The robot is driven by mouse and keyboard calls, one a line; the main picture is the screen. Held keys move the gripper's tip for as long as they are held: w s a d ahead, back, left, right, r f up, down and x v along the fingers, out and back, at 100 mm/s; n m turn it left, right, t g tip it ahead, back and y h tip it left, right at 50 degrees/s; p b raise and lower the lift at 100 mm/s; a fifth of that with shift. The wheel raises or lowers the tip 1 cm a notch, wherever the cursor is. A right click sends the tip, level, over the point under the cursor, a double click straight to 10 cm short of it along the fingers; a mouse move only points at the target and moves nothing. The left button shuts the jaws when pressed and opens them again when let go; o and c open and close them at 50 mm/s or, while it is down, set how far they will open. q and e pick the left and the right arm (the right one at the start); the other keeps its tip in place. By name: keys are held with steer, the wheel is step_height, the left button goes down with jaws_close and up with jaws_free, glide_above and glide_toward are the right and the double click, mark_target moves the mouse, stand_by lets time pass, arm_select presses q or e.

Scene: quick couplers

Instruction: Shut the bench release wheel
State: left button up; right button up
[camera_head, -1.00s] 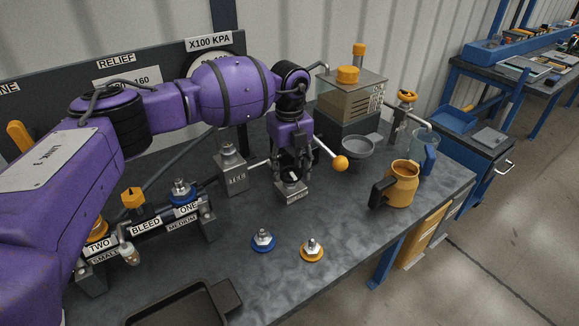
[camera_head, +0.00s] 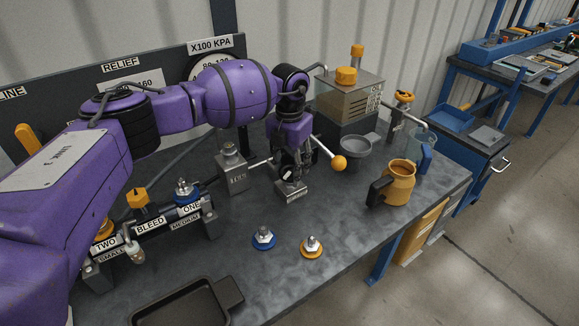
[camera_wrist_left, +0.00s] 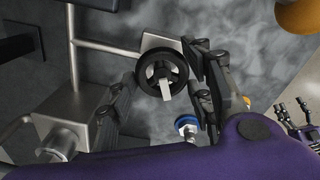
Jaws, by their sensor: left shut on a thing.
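The bench release wheel (camera_wrist_left: 162,75) is a small black handwheel with a pale spoke, on a metal block (camera_head: 291,192) of the bench pipework. My left gripper (camera_head: 290,174) points down over that block and is shut on the wheel. In the left wrist view its two dark fingers (camera_wrist_left: 160,92) stand on either side of the wheel. In the head view the fingers mostly hide the wheel. My right gripper (camera_wrist_left: 292,108) shows small at the right edge of the left wrist view, its fingers apart and apparently empty.
A lever with an orange ball (camera_head: 339,163) sticks out right of the left gripper. A labelled metal block (camera_head: 232,170) stands to its left. Blue (camera_head: 264,238) and orange (camera_head: 311,247) couplers stand in front, near a dark tray (camera_head: 185,305). An orange mug (camera_head: 396,183) stands right.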

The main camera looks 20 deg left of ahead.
arm_select(q)
steer(key=m, duration=0.3)
steer(key=shift+a+m, duration=0.15)
steer(key=shift+m, duration=0.25)
steer(key=shift+w+m, duration=0.1)
steer(key=shift+m, duration=0.8)
steer(key=m+b, duration=0.1)
steer(key=m, duration=0.3)
steer(key=shift+w, duration=0.1)
steer(key=m+b, duration=0.1)
steer(key=m, duration=0.6)
steer(key=m+b, duration=0.1)
steer(key=m, duration=0.1)
steer(key=shift+d+m, duration=0.25)
steer(key=shift+m, duration=0.05)
steer(key=m, duration=0.2)
steer(key=shift+m+b, duration=0.35)
steer(key=shift+m, duration=0.05)
steer(key=shift+d+r+m, duration=0.1)
steer(key=shift+m, duration=0.6)
arm_select(e)
steer(key=shift+g, duration=0.3)
steer(key=shift+s+f, duration=0.25)
steer(key=shift+f, duration=0.4)
steer(key=shift+s+f, duration=0.2)
steer(key=shift+f, duration=0.5)
steer(key=shift+s+f, duration=0.25)
steer(key=shift+f, duration=0.4)
steer(key=shift+a, duration=0.1)
